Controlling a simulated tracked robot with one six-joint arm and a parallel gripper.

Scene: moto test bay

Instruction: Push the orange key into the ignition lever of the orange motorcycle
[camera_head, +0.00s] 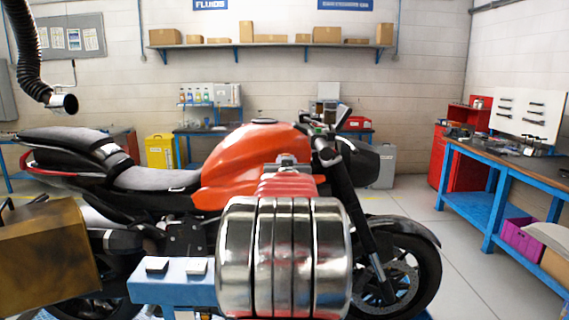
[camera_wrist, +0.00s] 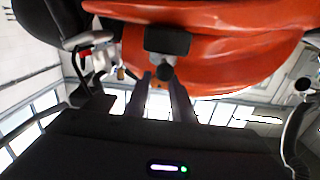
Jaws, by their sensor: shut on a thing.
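The orange motorcycle (camera_head: 252,150) stands side-on across the head view, its handlebar at the right end of the tank. Its orange bodywork (camera_wrist: 235,62) fills the upper part of the wrist view. A dark block with a round end, apparently the ignition lever (camera_wrist: 166,42), is directly in front of the fingertips. I cannot tell whether the key touches it or is inside it. In the head view my arm hides the fingers and key.
A blue workbench (camera_head: 470,170) with tools stands at the right, near a red cabinet (camera_head: 463,160). A yellow case (camera_head: 160,151) stands behind the motorcycle. Floor is clear between motorcycle and bench.

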